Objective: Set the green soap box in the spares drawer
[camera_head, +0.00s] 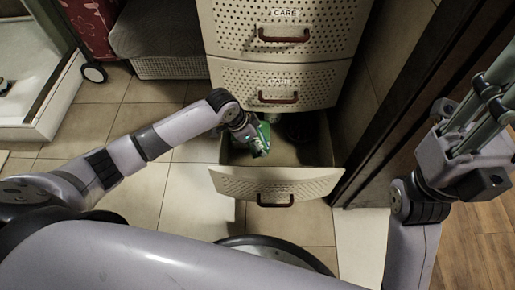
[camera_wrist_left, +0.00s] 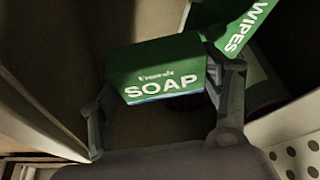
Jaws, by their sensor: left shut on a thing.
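The green soap box (camera_wrist_left: 158,68), lettered SOAP, sits between the two fingers of my left gripper (camera_wrist_left: 162,118) in the left wrist view. My left gripper (camera_head: 246,130) is shut on it and reaches into or just above the open bottom drawer (camera_head: 278,181) in the head view. Green shows beside the fingers there, but I cannot tell how much of it is the soap box. No label is readable on the open drawer.
A green WIPES pack (camera_wrist_left: 245,28) is close behind the soap box. A dark item (camera_head: 300,127) lies in the drawer's back. Above are two shut drawers, the top one (camera_head: 285,30) marked CARE. A dark wooden frame (camera_head: 420,95) stands to the right.

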